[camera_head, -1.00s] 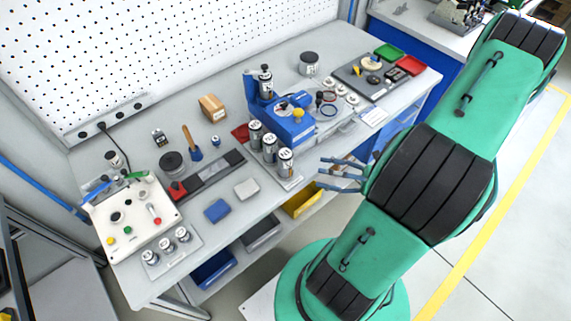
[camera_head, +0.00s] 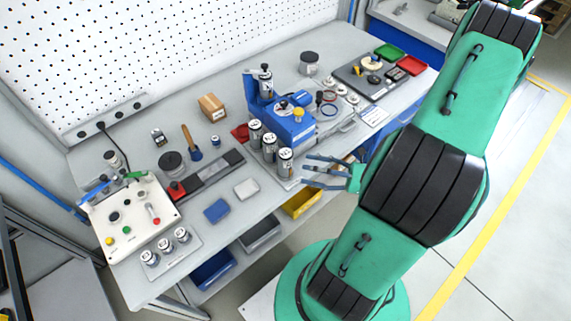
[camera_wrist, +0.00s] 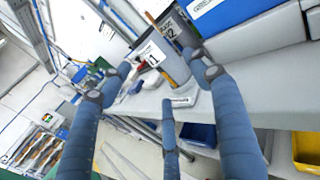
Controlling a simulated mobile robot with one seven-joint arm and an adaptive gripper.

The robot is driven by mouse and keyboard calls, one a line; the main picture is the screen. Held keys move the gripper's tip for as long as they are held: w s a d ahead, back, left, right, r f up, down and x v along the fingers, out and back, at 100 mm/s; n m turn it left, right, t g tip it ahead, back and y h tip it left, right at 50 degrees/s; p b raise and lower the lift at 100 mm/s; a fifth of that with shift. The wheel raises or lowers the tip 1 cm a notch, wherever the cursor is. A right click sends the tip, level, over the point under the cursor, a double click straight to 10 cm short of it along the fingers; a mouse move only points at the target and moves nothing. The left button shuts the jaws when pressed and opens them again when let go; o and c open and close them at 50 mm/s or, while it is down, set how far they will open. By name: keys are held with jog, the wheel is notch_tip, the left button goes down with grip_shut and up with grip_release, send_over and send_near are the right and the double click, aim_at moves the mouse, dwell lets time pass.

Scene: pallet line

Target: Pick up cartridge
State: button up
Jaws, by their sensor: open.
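Three metal cartridges with dark bands and white numbered labels stand upright in a row on a grey holder on the workbench; the nearest cartridge (camera_head: 285,162) is closest to my gripper (camera_head: 308,171). My gripper is open and empty, its blue fingers just right of that cartridge at the bench's front edge. In the wrist view, the cartridge labelled 1 (camera_wrist: 158,58) stands ahead between the spread fingers of my gripper (camera_wrist: 160,82), with a cartridge labelled 2 (camera_wrist: 173,30) behind it. I cannot tell whether any finger touches it.
A blue press fixture (camera_head: 291,125) stands behind the cartridges and holds another cylinder. A control box (camera_head: 130,215) and a plate with three small cylinders (camera_head: 165,250) are at left. Yellow (camera_head: 301,203) and blue (camera_head: 213,268) bins sit under the bench.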

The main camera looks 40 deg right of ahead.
aim_at(291, 168)
jog(key=shift+x, duration=1.8)
jog(key=shift+f+b+x, duration=0.1)
jog(key=shift+b+x, duration=0.35)
jog(key=shift+x, duration=0.4)
jog(key=shift+f+b+x, duration=0.15)
jog(key=shift+b+x, duration=0.25)
jog(key=shift+x, duration=1.4)
jog(key=shift+s+a, duration=0.1)
jog(key=shift+r, duration=0.1)
jog(key=c, duration=1.1)
jog(key=shift+c, duration=0.2)
jog(key=shift+r, duration=0.1)
